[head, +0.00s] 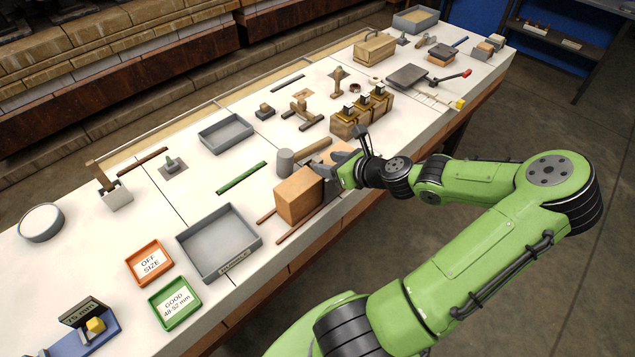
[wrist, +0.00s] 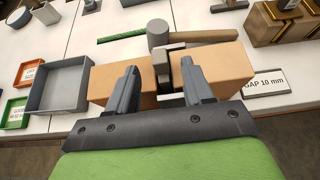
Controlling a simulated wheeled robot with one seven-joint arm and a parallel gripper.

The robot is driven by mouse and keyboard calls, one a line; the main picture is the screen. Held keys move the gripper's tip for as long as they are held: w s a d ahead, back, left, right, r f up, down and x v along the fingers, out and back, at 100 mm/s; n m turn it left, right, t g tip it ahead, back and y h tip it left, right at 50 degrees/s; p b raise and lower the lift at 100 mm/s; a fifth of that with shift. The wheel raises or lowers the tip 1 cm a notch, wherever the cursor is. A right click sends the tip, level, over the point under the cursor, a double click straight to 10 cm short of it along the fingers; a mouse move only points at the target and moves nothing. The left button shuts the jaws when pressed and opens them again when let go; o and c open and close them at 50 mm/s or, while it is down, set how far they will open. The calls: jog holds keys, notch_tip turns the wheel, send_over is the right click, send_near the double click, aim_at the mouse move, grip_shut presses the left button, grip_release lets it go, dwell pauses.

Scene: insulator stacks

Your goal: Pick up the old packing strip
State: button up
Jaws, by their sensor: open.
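Two tan blocks stand end to end with a gap between them. The left block (wrist: 107,82) and the right block (wrist: 228,66) show in the wrist view, and the left one (head: 298,196) also shows in the head view. A dark upright strip (wrist: 162,66) stands in the gap and looks like the old packing strip; its lower part is unclear. My gripper (wrist: 160,72) is open, with one finger on each side of the gap and the strip between them. I cannot tell whether the fingers touch anything. In the head view my gripper (head: 342,168) partly hides the blocks.
A mallet (wrist: 158,34) lies just behind the blocks. A green strip (head: 241,178) lies beyond them. A "GAP 10 mm" plate (wrist: 264,83) is at the right. A grey tray (head: 222,207) stands left. Thin rods (head: 296,231) lie near the front edge. Wooden blocks with dark tops (head: 362,110) stand further right.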

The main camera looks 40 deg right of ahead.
aim_at(321, 161)
jog(key=b+x, duration=0.2)
jog(key=x, duration=0.3)
jog(key=shift+w+f, duration=0.1)
jog(key=shift+w, duration=0.1)
jog(key=shift+s, duration=0.1)
jog(key=shift+c, duration=0.6)
grip_shut()
